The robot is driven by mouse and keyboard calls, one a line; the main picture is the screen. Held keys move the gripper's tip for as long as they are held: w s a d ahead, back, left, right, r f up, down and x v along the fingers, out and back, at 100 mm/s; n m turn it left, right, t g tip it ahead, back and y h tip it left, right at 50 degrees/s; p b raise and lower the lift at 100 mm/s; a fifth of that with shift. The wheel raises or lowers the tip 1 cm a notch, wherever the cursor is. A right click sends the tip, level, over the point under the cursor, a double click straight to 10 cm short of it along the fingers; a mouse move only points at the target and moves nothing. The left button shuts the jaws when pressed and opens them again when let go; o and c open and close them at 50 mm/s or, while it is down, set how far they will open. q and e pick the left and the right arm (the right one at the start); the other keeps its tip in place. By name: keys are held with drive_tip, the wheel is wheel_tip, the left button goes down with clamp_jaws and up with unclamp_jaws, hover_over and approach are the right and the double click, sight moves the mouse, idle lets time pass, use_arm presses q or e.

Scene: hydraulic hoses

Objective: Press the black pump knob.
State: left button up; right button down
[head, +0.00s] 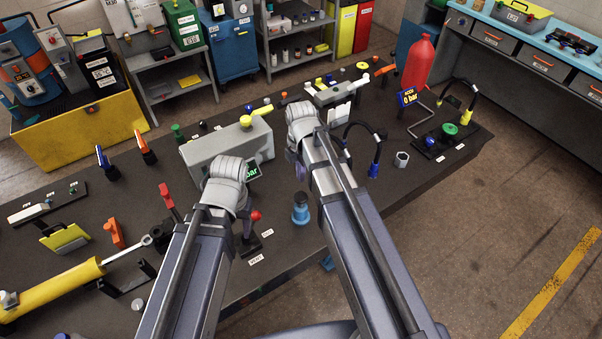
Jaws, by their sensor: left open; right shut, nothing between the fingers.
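I cannot make out a black pump knob for certain in the head view; my arms cover part of the bench. A grey block-shaped unit (206,152) with a green "bar" display (253,171) stands behind my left wrist, partly hidden by it. My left gripper (246,221) points down beside a red-knobbed lever (256,216); it is open, its fingers mostly hidden by my arm. My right gripper (300,172) hangs over the bench right of the grey unit, shut and empty, and mostly hidden too.
A blue-topped fitting (300,208) stands between my arms. A yellow cylinder (52,290) lies at left. A red accumulator bottle (419,66) with a "0 bar" display (408,98) and curved black hoses (378,150) are at right.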

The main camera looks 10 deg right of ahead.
sight(301, 196)
use_arm(q)
wheel_tip(301, 196, up, 3)
drive_tip(key=shift+a+f+p, duration=0.1)
drive_tip(key=shift+f+p, duration=0.1)
drive_tip(key=shift+p, duration=0.55)
use_arm(e)
wheel_tip(301, 196, up, 3)
drive_tip(key=shift+f, duration=0.15)
idle(1.4)
use_arm(q)
wheel_tip(301, 196, up, 3)
drive_tip(key=p, duration=0.3)
use_arm(e)
wheel_tip(301, 196, up, 3)
drive_tip(key=shift+s+f, duration=0.1)
use_arm(q)
drive_tip(key=shift+f, duration=0.2)
use_arm(e)
drive_tip(key=shift+f, duration=0.15)
use_arm(q)
wheel_tip(301, 196, down, 14)
drive_tip(key=b, duration=1.4)
use_arm(e)
wheel_tip(301, 196, down, 14)
drive_tip(key=shift+r, duration=0.15)
